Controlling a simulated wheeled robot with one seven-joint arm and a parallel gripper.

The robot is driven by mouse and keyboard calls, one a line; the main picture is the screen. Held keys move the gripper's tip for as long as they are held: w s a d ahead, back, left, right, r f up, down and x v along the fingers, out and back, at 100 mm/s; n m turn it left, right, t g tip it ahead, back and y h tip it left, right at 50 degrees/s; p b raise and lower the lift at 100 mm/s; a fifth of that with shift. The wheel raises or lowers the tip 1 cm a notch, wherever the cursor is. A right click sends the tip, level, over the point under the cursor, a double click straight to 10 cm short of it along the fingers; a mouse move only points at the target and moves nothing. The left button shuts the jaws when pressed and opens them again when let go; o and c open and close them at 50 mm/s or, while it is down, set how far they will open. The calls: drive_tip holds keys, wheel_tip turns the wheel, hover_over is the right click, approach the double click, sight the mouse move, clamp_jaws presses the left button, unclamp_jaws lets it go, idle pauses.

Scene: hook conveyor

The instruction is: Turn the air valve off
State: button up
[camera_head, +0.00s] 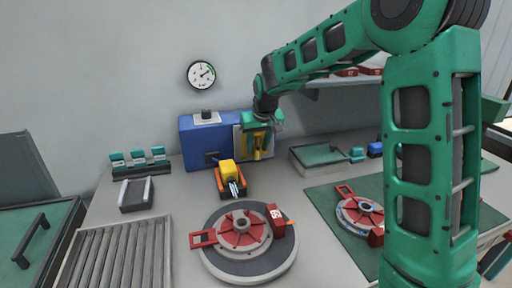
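A blue box (205,148) stands on the bench against the wall, with a dark knob (207,113) on top. A pale panel (238,144) is on its right front, and a yellow handle-like part (258,153) shows there, which looks like the air valve's lever. My gripper (261,137) is green, points down and is right in front of the panel, over the yellow part. Its fingers are small and overlap the yellow part, so I cannot tell whether they are open, shut or touching it. A round gauge (201,75) hangs on the wall above.
A yellow and orange tool (229,178) sits in front of the box. A round turntable (250,267) holds a red fixture (240,232). A second red fixture (361,212) lies on a green mat (325,209). A grey tray (306,167) stands right of the box; rollers (120,260) are at front left.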

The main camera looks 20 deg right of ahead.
drive_tip(key=shift+c, duration=0.6)
clamp_jaws()
